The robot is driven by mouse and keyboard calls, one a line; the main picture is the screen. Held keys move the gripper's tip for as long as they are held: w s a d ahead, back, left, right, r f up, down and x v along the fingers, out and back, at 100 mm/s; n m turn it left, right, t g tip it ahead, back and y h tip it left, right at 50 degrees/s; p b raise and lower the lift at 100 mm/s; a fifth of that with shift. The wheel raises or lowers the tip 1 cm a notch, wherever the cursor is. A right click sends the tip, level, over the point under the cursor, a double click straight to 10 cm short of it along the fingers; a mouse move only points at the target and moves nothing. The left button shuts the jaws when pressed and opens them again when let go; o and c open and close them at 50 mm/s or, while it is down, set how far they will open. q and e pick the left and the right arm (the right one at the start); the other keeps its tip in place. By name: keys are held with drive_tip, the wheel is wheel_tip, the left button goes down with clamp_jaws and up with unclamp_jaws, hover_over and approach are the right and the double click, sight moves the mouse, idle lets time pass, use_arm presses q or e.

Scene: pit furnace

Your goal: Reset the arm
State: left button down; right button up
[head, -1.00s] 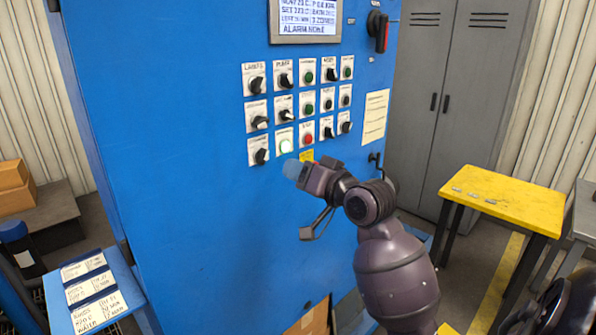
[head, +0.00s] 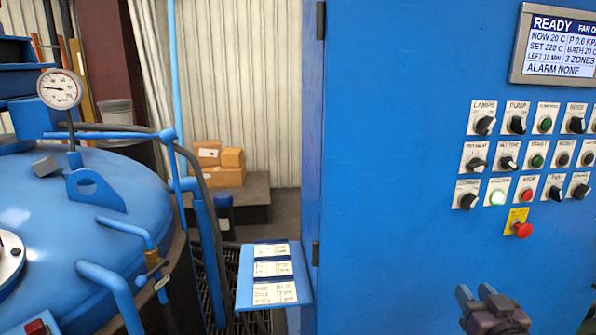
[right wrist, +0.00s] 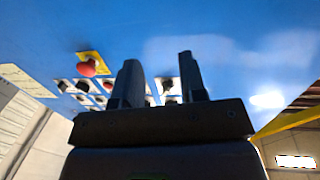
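My right gripper (head: 477,292) shows dark purple at the bottom right of the head view, in front of the blue control cabinet (head: 400,200) and below its rows of switches. In the right wrist view my right gripper (right wrist: 158,72) has its two fingers apart, with nothing between them. The red emergency stop button (head: 522,230) on its yellow plate is above the gripper in the head view. It also shows in the right wrist view (right wrist: 88,68), apart from the fingers. My left gripper is not in view.
The display (head: 563,45) reads READY and ALARM NONE. One button (head: 497,198) glows green-white. A blue furnace lid (head: 80,215) with a gauge (head: 60,89) and pipes stands at left. A small blue shelf (head: 245,293) holds cards. Cardboard boxes (head: 222,176) sit behind.

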drive_tip(key=s+a+f+g, duration=0.3)
drive_tip(key=s+a+f, duration=0.1)
drive_tip(key=s+f, duration=0.6)
drive_tip(key=s+a+f+n+g+y, duration=0.1)
drive_tip(key=s+a+f+g, duration=0.2)
drive_tip(key=s+f, duration=0.7)
wheel_tip(320, 180, down, 8)
drive_tip(key=shift+s+a+r+n+b, duration=0.25)
drive_tip(key=shift+a+b, duration=0.2)
drive_tip(key=shift+a, duration=0.4)
